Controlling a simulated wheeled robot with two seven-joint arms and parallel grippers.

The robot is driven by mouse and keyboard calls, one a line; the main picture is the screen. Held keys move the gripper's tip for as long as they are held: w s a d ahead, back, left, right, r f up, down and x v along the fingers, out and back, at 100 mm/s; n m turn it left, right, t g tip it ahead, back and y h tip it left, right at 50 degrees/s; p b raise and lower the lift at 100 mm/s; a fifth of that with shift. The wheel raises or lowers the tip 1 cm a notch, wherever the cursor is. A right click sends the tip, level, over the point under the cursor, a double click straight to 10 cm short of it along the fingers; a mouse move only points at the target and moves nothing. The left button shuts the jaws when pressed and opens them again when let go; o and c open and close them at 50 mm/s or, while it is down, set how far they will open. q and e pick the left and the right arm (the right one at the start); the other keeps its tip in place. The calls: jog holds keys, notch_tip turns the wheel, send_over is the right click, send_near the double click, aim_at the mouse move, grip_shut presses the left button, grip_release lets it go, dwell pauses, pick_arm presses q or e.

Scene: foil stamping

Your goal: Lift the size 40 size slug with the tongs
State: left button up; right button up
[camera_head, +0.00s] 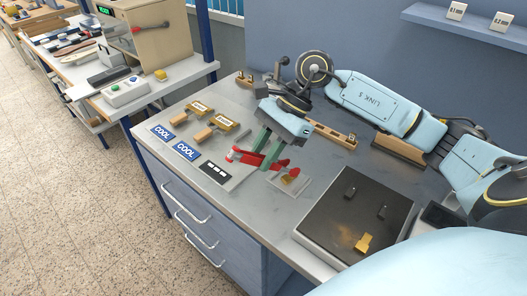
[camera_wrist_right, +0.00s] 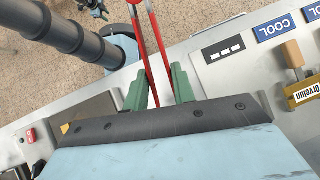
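Red tongs (camera_head: 246,157) are at the middle of the bench, with two long red legs in the right wrist view (camera_wrist_right: 161,40). My right gripper (camera_head: 268,160) has its green fingers pointing down on either side of the tongs' legs; in the right wrist view the fingers (camera_wrist_right: 160,92) appear closed against them. A black plate with several white marks (camera_head: 217,170) lies left of the tongs. Small dark pieces (camera_head: 350,191) and a brass piece (camera_head: 364,242) sit on a dark-topped unit (camera_head: 335,227). I cannot read the number 40 on anything. My left gripper is not in view.
Blue COOL signs (camera_head: 186,151) and wooden-handled brass stamps (camera_head: 219,125) lie left of my gripper. A small pale plate (camera_head: 283,188) is close to the tongs. A wooden rack (camera_head: 333,135) stands behind. The bench's front edge (camera_head: 240,217) is near.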

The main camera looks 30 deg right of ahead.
notch_tip(320, 180, up, 10)
jog(key=p, duration=0.5)
dwell(0.8)
